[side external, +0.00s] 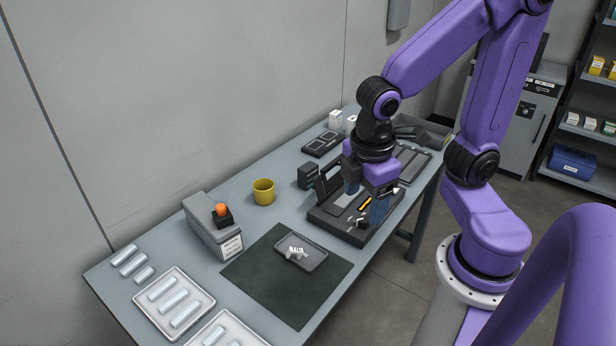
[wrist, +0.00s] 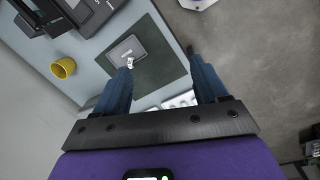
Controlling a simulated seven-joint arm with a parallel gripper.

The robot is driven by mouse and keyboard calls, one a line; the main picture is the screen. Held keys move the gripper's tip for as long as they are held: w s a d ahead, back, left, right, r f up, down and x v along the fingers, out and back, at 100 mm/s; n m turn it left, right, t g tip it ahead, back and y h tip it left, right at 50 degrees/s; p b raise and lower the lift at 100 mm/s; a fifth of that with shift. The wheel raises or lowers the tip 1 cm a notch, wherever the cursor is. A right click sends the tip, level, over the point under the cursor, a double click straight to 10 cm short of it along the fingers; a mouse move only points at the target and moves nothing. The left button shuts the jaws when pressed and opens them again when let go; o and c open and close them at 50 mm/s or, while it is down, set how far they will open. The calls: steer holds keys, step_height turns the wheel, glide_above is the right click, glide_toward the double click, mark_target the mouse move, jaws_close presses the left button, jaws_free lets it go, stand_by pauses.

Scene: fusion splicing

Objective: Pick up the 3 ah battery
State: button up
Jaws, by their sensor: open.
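My gripper (side external: 364,207) is open, its blue fingers apart above the dark open case (side external: 325,222) on the bench. Its two fingers also frame the wrist view (wrist: 160,64), with nothing between them. No battery label is readable. A small dark block (side external: 308,176) with a pale mark stands upright on the bench left of the case, near the wall; I cannot tell whether it is the 3 Ah battery. My gripper is to the right of this block and apart from it.
A yellow mug (side external: 263,192) stands left of the dark block; it also shows in the wrist view (wrist: 63,68). A grey box with an orange button (side external: 213,228) is farther left. A dark mat (side external: 250,275) carries a small tray (side external: 315,263). Pale trays hold cylinders at front left.

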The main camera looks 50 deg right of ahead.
steer(key=w+d+f+h, duration=0.1)
steer(key=w+h, duration=0.1)
steer(key=w, duration=0.5)
steer(key=w+d+f+h, duration=0.2)
steer(key=w, duration=0.5)
steer(key=n+g+h, duration=0.2)
steer(key=n+h, duration=0.2)
steer(key=h, duration=0.4)
glide_above(301, 172)
steer(key=d, duration=0.1)
step_height(301, 172, down, 13)
steer(key=shift+s+d, duration=0.1)
steer(key=shift+f, duration=2.1)
step_height(301, 172, down, 2)
steer(key=shift+d+f, duration=0.1)
steer(key=shift+f, duration=0.05)
steer(key=shift+x, duration=1.05)
steer(key=shift+d+f, duration=0.4)
steer(key=c, duration=1.3)
